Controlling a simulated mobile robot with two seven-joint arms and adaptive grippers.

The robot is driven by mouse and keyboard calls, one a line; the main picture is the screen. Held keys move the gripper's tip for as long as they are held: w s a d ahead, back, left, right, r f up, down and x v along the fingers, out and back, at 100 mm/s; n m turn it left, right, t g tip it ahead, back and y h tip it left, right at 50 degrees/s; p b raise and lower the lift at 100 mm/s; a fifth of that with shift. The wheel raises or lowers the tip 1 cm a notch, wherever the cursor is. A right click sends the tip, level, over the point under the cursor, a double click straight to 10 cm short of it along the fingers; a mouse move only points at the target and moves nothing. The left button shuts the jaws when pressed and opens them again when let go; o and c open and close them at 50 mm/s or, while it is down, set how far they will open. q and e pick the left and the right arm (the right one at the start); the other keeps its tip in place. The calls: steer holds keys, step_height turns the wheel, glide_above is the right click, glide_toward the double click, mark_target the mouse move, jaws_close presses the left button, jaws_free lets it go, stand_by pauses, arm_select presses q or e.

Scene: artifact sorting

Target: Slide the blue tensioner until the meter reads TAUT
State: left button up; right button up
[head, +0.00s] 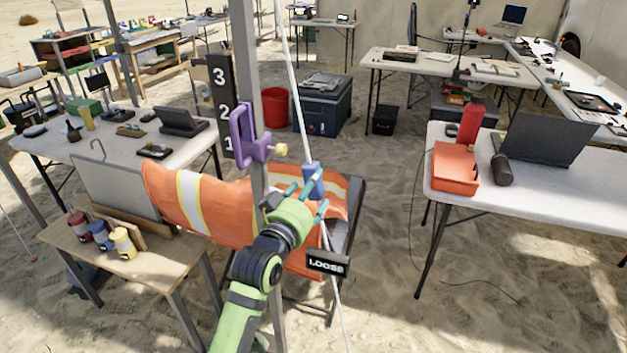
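The blue tensioner (314,178) sits on a pale slanting rope (296,95) beside a grey upright post. The meter (327,263) is a small black plate lower on the rope and reads LOOSE. My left gripper (308,195), on a green and dark arm from below, is at the tensioner. My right gripper is out of view.
A purple clamp (248,138) and a black 1-2-3 scale (220,105) are at the post, left of the rope. A low wooden table (165,265) stands left, a white table (560,205) right. Sand between is mostly clear.

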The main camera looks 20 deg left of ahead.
mark_target(312, 175)
arm_select(q)
steer(key=w, duration=0.2)
steer(key=shift+w+d, duration=0.25)
steer(key=shift+w, duration=0.1)
steer(key=shift+w+d, duration=0.1)
steer(key=shift+w, duration=0.45)
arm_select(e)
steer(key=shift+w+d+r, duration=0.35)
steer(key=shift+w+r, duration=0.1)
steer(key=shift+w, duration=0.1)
arm_select(q)
jaws_close()
steer(key=r+p, duration=0.3)
steer(key=shift+w+a+p, duration=0.1)
steer(key=shift+a+p, duration=0.2)
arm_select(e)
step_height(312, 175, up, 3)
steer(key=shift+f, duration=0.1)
arm_select(q)
jaws_free()
steer(key=shift+f, duration=0.1)
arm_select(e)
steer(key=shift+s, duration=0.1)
